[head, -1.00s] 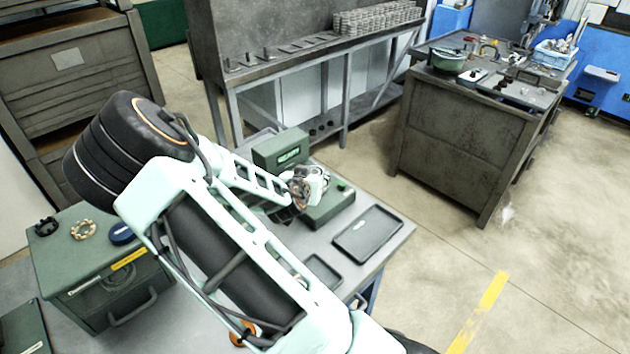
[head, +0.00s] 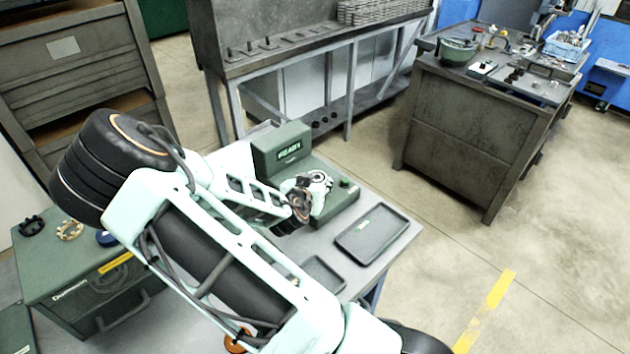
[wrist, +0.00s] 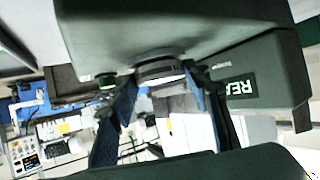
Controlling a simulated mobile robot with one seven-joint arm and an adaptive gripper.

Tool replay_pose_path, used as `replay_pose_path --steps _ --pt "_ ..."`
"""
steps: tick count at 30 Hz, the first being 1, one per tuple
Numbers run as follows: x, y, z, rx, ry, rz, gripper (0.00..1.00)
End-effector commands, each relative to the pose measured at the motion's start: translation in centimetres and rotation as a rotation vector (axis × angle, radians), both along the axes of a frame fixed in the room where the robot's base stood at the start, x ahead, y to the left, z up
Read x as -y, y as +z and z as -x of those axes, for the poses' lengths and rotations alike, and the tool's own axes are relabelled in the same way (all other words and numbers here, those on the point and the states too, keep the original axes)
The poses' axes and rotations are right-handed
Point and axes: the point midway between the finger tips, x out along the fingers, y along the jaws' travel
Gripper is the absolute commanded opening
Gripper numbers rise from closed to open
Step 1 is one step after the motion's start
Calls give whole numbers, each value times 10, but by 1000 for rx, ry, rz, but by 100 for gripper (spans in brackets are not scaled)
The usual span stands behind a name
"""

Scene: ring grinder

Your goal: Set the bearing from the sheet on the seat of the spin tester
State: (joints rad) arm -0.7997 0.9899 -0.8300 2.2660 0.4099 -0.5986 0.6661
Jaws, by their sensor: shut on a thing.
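The spin tester is a green machine (head: 338,211) on the table, with an upright box whose display reads READY (head: 289,149). Its housing also fills the top and right of the wrist view (wrist: 245,55). My gripper (head: 319,181) is over the tester's base, in front of the display box. In the wrist view my gripper (wrist: 162,84) is shut on the bearing (wrist: 160,71), a metal ring between the two fingertips. The ring is close to the tester's housing; I cannot tell whether it touches the seat. The seat is hidden.
A black tray (head: 372,234) lies right of the tester, and a smaller one (head: 324,275) is partly behind my arm. A green cabinet (head: 85,285) at left carries several rings. A workbench (head: 470,130) stands back right; the floor between is open.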

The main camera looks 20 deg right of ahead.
Motion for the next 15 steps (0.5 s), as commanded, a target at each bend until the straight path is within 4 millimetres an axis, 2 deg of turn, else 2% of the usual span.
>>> replay_pose_path --steps 4,5,9,15 --pt "0 -4 0 1 0 0 13" --pt "0 -4 0 0 0 0 46" --pt "0 -3 0 -1 -1 0 62" --pt "0 -3 0 -2 0 1 62"
